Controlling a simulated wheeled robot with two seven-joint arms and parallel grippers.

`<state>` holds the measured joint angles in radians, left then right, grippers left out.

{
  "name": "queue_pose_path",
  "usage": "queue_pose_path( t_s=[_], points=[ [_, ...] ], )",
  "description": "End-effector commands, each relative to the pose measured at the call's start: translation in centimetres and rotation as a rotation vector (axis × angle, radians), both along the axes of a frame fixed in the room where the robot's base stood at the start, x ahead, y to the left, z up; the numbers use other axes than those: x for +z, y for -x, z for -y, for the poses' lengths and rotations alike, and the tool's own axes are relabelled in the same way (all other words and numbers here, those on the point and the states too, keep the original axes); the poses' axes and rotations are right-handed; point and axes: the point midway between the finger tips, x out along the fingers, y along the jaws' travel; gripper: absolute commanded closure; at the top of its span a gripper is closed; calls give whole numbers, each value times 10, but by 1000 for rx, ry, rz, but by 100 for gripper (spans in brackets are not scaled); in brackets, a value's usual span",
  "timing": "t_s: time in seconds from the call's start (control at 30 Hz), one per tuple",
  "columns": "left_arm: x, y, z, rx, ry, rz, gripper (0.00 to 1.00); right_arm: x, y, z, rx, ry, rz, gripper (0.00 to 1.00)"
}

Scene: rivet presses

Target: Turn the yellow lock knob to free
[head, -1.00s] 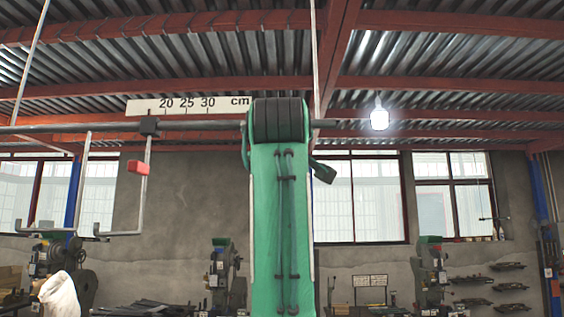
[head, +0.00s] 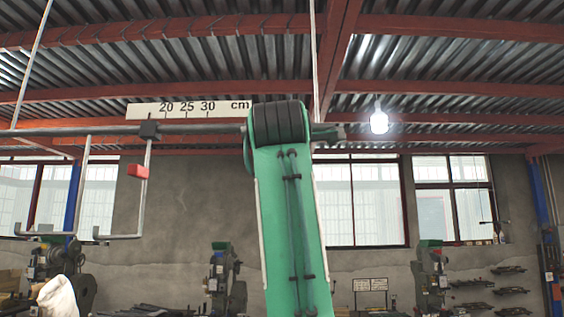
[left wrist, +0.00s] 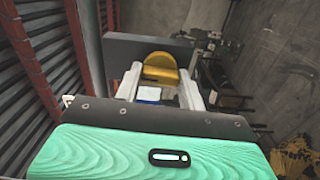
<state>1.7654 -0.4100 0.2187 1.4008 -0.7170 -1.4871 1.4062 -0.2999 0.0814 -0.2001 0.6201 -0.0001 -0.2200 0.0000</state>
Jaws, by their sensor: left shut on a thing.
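The yellow lock knob (left wrist: 160,68) shows in the left wrist view, a rounded yellow piece in front of a dark grey plate (left wrist: 150,48). My left gripper (left wrist: 160,84) is shut on the knob, its two pale fingers on either side of it. A small blue-and-white patch (left wrist: 149,94) shows between the fingers, below the knob. The knob's pointing direction and any markings are hard to make out. In the head view a green arm link, which I take as mine, stands in the middle and hides what is behind it. The knob is not visible there, and my right gripper is in neither view.
A horizontal rail (head: 200,130) with a white cm scale (head: 180,109) crosses the head view. A black collar (head: 149,130) and hanging metal hooks (head: 120,236) sit on it, with a red tab (head: 138,171). Machines (head: 227,285) stand far back by the wall.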

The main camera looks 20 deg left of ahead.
Motion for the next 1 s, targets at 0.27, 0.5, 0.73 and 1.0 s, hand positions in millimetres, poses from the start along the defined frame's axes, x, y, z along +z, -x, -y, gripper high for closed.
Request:
queue_pose_path(
  t_s=[0.27,0.5,0.73,1.0],
  points=[
    [0,0,0,0,61,16,83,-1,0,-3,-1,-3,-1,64],
    [-1,0,0,-1,69,19,83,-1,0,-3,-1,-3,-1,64],
    [-1,0,0,-1,69,19,54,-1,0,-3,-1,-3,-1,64],
    [0,0,0,0,67,19,38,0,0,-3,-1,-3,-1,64]
  ],
)
